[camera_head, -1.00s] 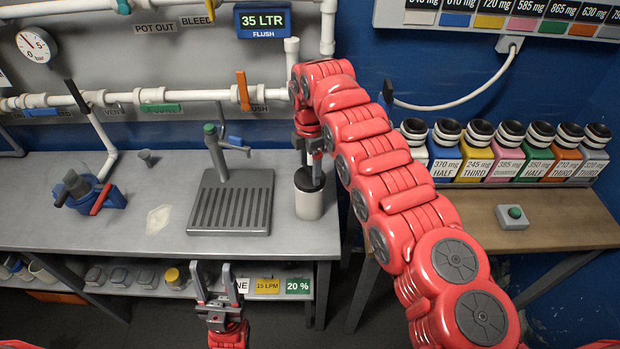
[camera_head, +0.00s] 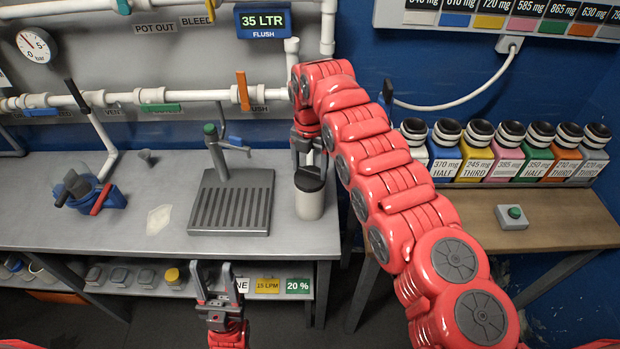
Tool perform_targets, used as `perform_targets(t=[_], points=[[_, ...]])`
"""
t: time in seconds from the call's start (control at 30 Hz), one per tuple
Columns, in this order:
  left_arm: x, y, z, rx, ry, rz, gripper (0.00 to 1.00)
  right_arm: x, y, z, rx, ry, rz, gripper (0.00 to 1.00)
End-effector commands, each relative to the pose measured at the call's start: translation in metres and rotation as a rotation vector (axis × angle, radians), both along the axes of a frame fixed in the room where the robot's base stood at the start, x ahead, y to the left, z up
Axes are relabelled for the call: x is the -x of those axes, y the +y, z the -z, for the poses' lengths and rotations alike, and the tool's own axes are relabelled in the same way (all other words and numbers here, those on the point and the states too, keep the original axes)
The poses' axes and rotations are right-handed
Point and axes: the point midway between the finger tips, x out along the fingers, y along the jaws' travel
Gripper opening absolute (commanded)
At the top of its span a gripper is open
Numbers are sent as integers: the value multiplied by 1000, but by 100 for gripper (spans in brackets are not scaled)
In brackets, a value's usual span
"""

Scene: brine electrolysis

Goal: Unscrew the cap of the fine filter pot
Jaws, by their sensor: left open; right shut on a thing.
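The fine filter pot appears to be the white cylinder (camera_head: 310,205) standing upright near the right end of the grey bench. Its dark cap (camera_head: 308,182) is on top. My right gripper (camera_head: 308,165) reaches down from above and is shut on the cap; the arm partly hides the fingers. I cannot tell whether the cap is loose on its thread. My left gripper (camera_head: 214,280) is open and empty, low in front of the bench.
A drain tray with a tap (camera_head: 230,205) is left of the pot. A blue pump-like unit (camera_head: 98,195) sits further left. Several labelled bottles (camera_head: 445,152) line the wooden table (camera_head: 560,225) at right. A shelf (camera_head: 150,290) runs under the bench.

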Motion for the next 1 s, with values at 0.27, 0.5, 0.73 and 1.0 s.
perform_targets(t=[0.27,0.5,0.73,1.0], points=[[0,0,-1,0,0,0,50,-1,0,-1,0,-2,-308,17],[0,0,-1,0,0,0,50,-1,0,-1,0,-2,-313,90],[0,0,-1,0,0,0,50,0,0,0,0,-1,-311,100],[0,0,-7,0,0,0,50,0,0,-14,0,0,-310,100]])
